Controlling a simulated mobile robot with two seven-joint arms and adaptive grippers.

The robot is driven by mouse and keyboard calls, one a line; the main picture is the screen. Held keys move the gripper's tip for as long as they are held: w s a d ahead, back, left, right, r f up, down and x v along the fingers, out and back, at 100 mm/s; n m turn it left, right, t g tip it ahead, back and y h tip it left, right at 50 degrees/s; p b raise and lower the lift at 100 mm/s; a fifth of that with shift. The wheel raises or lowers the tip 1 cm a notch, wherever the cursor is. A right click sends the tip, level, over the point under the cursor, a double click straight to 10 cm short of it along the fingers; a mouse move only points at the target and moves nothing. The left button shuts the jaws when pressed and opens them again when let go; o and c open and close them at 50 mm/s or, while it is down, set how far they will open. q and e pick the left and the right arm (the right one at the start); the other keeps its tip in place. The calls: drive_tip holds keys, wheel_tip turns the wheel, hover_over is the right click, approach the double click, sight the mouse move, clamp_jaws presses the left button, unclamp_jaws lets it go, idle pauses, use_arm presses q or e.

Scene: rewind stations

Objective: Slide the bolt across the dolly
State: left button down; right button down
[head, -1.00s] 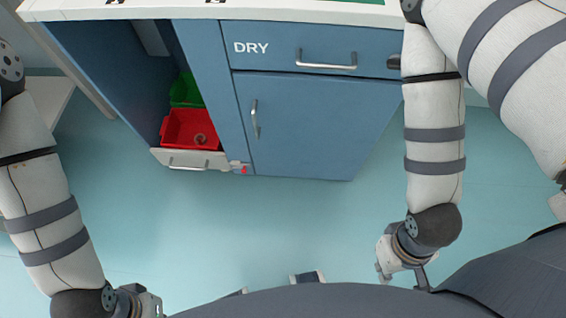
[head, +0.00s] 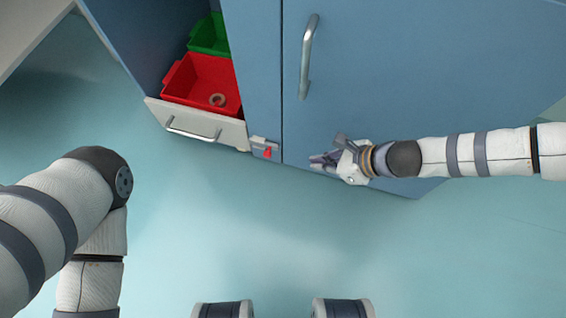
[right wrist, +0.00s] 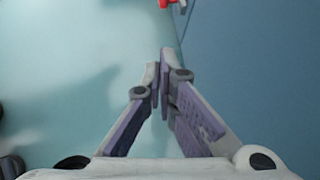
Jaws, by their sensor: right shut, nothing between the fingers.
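The bolt (head: 266,152) is a small grey fitting with a red knob, low on the cabinet's front post at the right end of the dolly. The dolly (head: 218,130) has a pale front with a metal handle and stands in the cabinet's open bay. My right gripper (head: 318,161) is shut and empty in front of the blue door, a little right of the bolt and apart from it. In the right wrist view, the closed fingertips (right wrist: 161,72) point toward the red knob (right wrist: 170,3), cut off at the top edge. My left gripper is out of view.
A red bin (head: 205,82) with a ring (head: 217,100) in it and a green bin (head: 209,36) behind sit on the dolly. The blue cabinet door (head: 400,90) has a vertical handle (head: 308,55). The floor in front is clear.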

drive_tip(key=shift+r, duration=0.2)
